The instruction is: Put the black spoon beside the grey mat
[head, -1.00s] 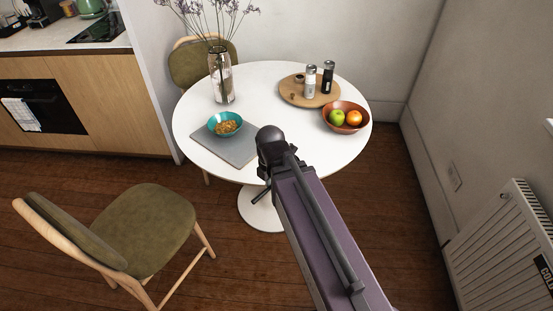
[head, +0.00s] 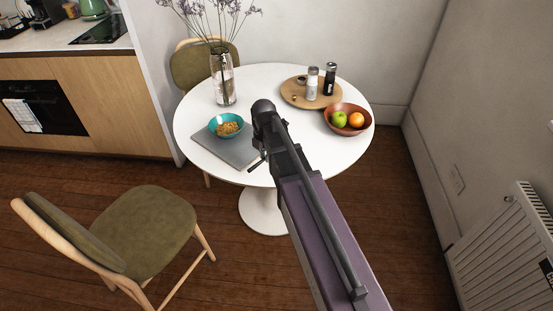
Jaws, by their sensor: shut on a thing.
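The grey mat (head: 238,152) lies flat on the near left part of the round white table (head: 335,165). A teal bowl of food (head: 227,126) stands on it. My gripper (head: 257,162) is at the mat's right edge in the picture, mostly hidden by my dark wrist. It is shut on a thin dark piece, which looks like part of the black spoon. The rest of the spoon is hidden, and I cannot tell whether it touches the table. No other spoon shows on the table.
A glass vase with dry flowers (head: 222,82) stands behind the bowl. A round wooden board (head: 296,97) with two shakers and a brown bowl of fruit (head: 337,130) stand to the right. A chair (head: 145,225) is at the front left. The table's right front is clear.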

